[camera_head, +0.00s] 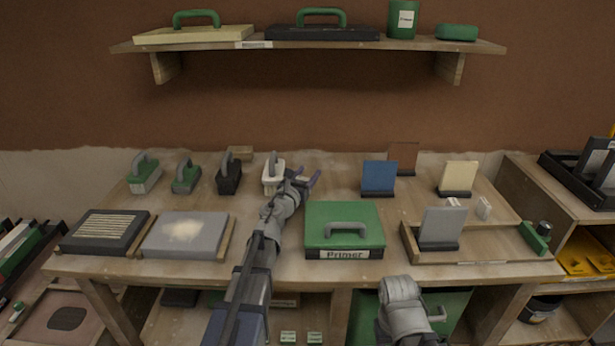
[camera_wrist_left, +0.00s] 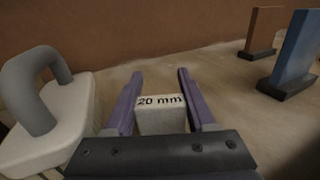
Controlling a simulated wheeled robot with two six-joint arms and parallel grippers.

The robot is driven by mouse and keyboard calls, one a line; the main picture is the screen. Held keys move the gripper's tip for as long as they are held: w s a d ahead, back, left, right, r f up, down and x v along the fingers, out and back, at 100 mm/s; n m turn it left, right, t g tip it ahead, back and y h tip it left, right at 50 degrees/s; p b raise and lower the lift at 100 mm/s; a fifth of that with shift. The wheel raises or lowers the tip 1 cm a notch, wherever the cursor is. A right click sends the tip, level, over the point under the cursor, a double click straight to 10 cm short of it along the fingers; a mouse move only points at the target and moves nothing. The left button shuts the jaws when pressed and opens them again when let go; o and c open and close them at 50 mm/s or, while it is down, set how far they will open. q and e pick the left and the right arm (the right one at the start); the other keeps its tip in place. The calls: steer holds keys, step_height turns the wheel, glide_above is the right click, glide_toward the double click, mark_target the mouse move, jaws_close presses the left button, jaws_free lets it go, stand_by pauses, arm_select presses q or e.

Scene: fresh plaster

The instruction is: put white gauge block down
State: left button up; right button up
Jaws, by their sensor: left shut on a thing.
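The white gauge block (camera_wrist_left: 162,120), marked "20 mm", sits between the purple fingers of my left gripper (camera_wrist_left: 160,98) in the left wrist view. The gripper is shut on it, low over the wooden table; I cannot tell whether the block touches the wood. In the head view my left gripper (camera_head: 305,180) is at the back middle of the table, just right of a white block with a grey handle (camera_head: 273,180). The gauge block is not clear there. My right arm shows at the lower right, but its gripper cannot be made out.
The handled white block (camera_wrist_left: 40,140) is close on the left. A blue panel (camera_head: 379,177) and a brown panel (camera_head: 403,155) stand to the right. A green Primer case (camera_head: 344,222) lies in front. Bare table (camera_head: 335,180) shows between gripper and blue panel.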

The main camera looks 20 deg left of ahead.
arm_select(q)
steer(key=shift+f, duration=0.2)
steer(key=o, duration=1)
steer(key=shift+r, duration=0.1)
steer(key=shift+o, duration=0.2)
